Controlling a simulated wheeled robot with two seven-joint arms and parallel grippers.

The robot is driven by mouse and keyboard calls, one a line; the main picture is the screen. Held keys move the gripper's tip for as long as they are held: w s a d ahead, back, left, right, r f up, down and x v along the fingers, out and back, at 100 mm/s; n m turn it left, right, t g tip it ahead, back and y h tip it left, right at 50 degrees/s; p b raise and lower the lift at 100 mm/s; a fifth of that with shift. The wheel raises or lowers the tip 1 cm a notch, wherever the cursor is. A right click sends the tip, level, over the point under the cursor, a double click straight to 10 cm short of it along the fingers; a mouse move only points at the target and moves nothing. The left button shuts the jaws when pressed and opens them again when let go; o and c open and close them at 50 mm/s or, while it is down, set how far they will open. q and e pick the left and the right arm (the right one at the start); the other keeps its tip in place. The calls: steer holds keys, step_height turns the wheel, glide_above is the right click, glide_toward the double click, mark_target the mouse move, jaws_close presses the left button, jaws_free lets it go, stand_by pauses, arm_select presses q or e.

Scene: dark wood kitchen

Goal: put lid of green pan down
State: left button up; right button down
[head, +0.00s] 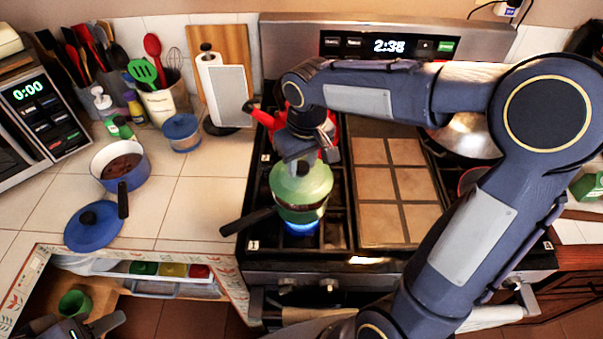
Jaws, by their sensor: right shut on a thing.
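The green pan (292,216) stands on the front left burner of the stove, with a blue flame under it and its dark handle pointing left. Its green lid (313,182) is over the pan, and a brownish strip shows between lid and pan near the front. I cannot tell whether the lid touches the rim. My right gripper (297,165) comes down from above and is shut on the lid, its fingertips and the knob mostly hidden. My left gripper (78,325) is at the bottom left edge, open and empty, partly cut off.
A blue pot (130,160) and a blue lid (93,226) lie on the tiled counter left of the stove. A red kettle (327,140) stands behind the green pan. Bare counter (200,205) lies between the blue pot and the stove. A drawer (165,287) below is open.

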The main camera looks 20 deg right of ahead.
mark_target(302, 168)
steer(key=shift+s+a+f+b, duration=0.1)
steer(key=shift+f+b, duration=0.65)
steer(key=shift+f, duration=0.9)
steer(key=c, duration=1)
jaws_free()
steer(key=shift+r, duration=0.1)
steer(key=shift+r+p, duration=0.35)
steer(key=shift+p, duration=0.1)
step_height(302, 168, up, 12)
steer(key=s, duration=0.1)
steer(key=s+f+m+t+y, duration=0.1)
steer(key=s+f, duration=0.2)
steer(key=s, duration=0.3)
steer(key=s+f+m+t+y, duration=0.1)
steer(key=s+f, duration=0.2)
steer(key=s, duration=0.2)
steer(key=s+f+m+t+y, duration=0.1)
steer(key=s+f+t, duration=0.1)
steer(key=s+f, duration=0.2)
steer(key=shift+s+y, duration=0.3)
steer(key=shift+s, duration=1.05)
steer(key=shift+r, duration=0.1)
